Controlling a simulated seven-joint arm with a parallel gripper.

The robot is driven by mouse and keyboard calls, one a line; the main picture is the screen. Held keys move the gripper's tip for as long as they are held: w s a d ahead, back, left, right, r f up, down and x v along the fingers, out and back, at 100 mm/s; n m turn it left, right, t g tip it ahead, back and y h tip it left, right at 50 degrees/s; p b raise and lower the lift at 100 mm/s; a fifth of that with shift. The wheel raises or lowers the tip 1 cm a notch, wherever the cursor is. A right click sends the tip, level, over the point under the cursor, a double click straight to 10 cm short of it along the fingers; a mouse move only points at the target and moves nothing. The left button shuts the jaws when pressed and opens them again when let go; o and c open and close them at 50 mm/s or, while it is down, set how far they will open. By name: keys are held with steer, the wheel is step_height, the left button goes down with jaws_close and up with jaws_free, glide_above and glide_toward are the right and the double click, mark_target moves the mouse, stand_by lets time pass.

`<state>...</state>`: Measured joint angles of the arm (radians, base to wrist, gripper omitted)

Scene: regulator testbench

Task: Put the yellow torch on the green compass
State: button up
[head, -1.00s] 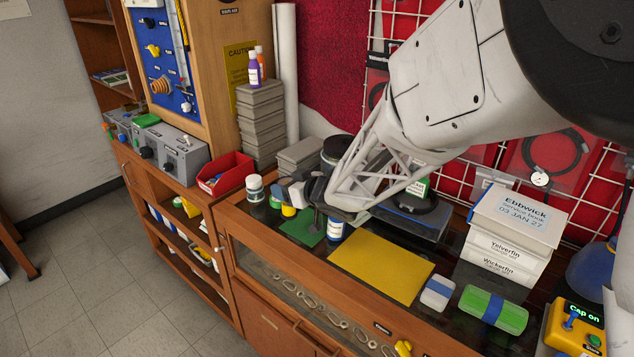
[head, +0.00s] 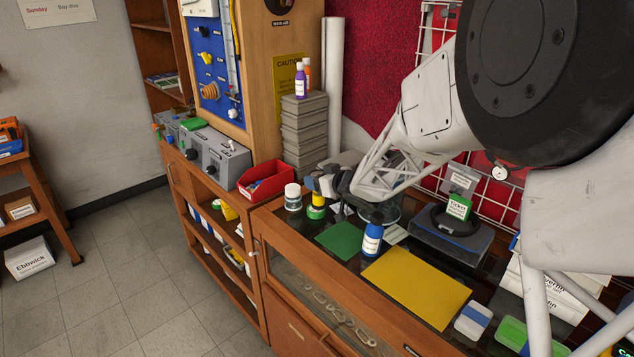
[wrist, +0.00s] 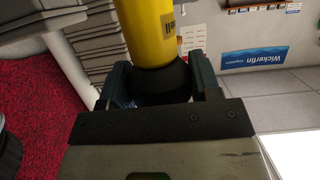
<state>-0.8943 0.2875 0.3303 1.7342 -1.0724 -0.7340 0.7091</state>
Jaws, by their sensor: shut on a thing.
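My gripper (head: 318,187) is shut on the yellow torch (head: 318,199), at the left end of the bench top. In the wrist view the torch (wrist: 153,30) is a yellow cylinder with a black end, and this black end lies between the two fingers of my gripper (wrist: 160,80). The green compass (head: 316,213) is a small round green thing directly below the torch in the head view. I cannot tell whether the torch touches it. The compass does not show in the wrist view.
A white jar (head: 292,198) stands close left of the compass. A green mat (head: 338,240), a blue bottle (head: 372,241) and a yellow mat (head: 418,288) are to the right. A red bin (head: 264,180) stands on the cabinet to the left.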

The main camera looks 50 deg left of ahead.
steer(key=shift+w+a+f, duration=0.1)
steer(key=shift+w+a, duration=0.55)
steer(key=shift+a, duration=0.35)
steer(key=shift+w+a+f, duration=0.1)
steer(key=shift+w+a, duration=0.55)
steer(key=shift+a, duration=0.35)
steer(key=shift+f, duration=1.75)
steer(key=shift+f, duration=0.1)
steer(key=o, duration=1.4)
steer(key=shift+f, duration=0.1)
steer(key=shift+r, duration=0.2)
steer(key=shift+v, duration=3.75)
